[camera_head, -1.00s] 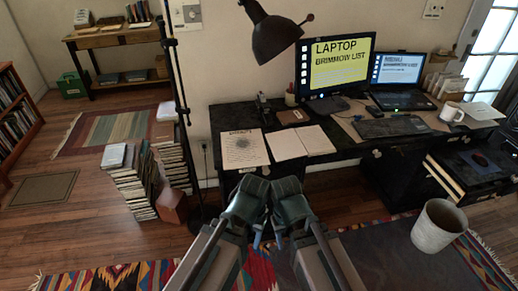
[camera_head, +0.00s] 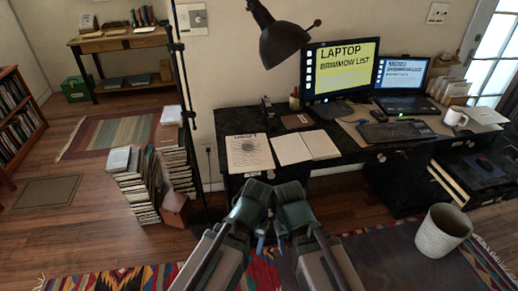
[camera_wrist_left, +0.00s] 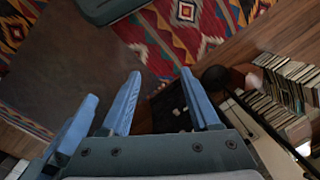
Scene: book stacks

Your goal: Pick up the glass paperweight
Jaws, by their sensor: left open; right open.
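I cannot make out a glass paperweight for certain in either view. A grey round patch shows on the left sheet of paper (camera_head: 247,160) on the desk, but I cannot tell whether it is an object or print. My left gripper (camera_head: 261,238) and right gripper (camera_head: 281,241) hang side by side in front of the desk, low in the head view. In the left wrist view my left gripper (camera_wrist_left: 162,75) has its two blue fingers apart with nothing between them. The right gripper looks empty.
The black desk (camera_head: 345,150) carries a monitor (camera_head: 342,72), a laptop (camera_head: 400,80), an open notebook (camera_head: 305,147), a white mug (camera_head: 455,117) and a lamp (camera_head: 283,40). Book stacks (camera_head: 137,185) stand on the floor at left.

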